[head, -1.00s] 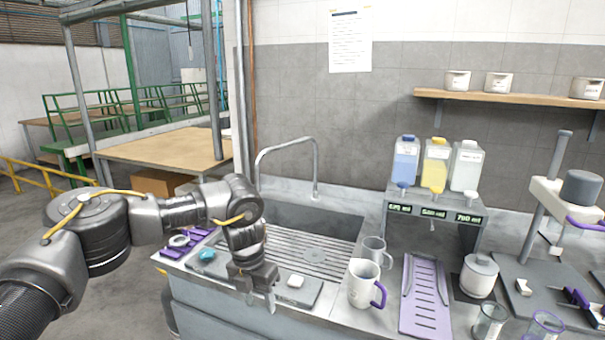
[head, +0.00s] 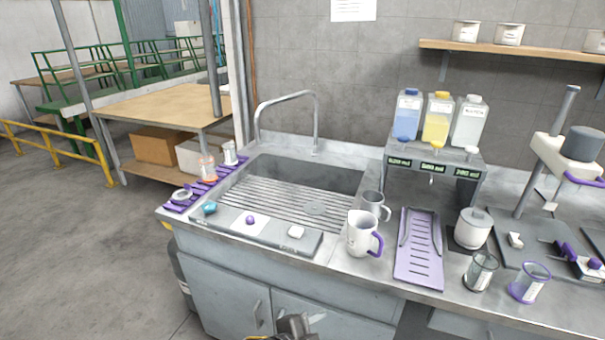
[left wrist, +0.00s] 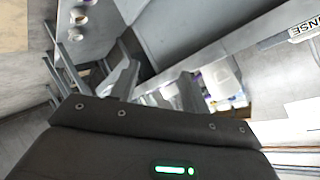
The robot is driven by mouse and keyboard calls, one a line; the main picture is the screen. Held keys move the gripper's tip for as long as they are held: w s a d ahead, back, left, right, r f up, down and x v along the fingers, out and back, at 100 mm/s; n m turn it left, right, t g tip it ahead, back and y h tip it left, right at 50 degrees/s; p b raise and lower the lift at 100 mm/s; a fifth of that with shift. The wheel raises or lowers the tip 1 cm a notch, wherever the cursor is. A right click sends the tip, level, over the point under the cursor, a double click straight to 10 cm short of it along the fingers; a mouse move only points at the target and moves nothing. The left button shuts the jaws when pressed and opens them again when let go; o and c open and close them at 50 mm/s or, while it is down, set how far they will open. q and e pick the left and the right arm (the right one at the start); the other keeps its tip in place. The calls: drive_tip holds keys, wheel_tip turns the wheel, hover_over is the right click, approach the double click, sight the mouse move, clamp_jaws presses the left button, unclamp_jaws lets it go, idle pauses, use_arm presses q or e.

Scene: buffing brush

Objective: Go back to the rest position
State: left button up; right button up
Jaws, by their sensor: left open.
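My left gripper (left wrist: 157,82) shows in the left wrist view with its two fingers apart and nothing between them. In the head view only a small dark piece of my arm shows at the bottom edge, in front of the sink cabinet. The gripper stands clear of the counter things. A teal piece (head: 209,207), a small purple knob (head: 250,219) and a white block (head: 296,231) sit on the grey ledge (head: 272,233) in front of the sink. My right gripper is in neither view.
The sink (head: 335,177) has a slatted rack. A white mug (head: 362,234) with a purple handle, a purple tray (head: 418,262), a white jar (head: 472,229) and two glasses stand to its right. Bottles top a grey dispenser stand (head: 432,155). Open floor (head: 70,240) lies left.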

use_arm(q)
drive_tip(key=s+a+f+n+g+y, duration=0.2)
drive_tip(key=s+a+f+n+y, duration=0.25)
drive_tip(key=s+a+n, duration=0.7)
drive_tip(key=s+a+f+n+g+y, duration=0.45)
drive_tip(key=s+a, duration=0.45)
drive_tip(key=a, duration=0.8)
wheel_tip(320, 180, down, 29)
drive_tip(key=s, duration=0.3)
drive_tip(key=s+a+f, duration=0.2)
drive_tip(key=s+f, duration=1.2)
drive_tip(key=s, duration=0.1)
drive_tip(key=shift+s+a+f+g, duration=0.15)
drive_tip(key=shift+a+f+g, duration=0.1)
drive_tip(key=shift+a+g, duration=0.2)
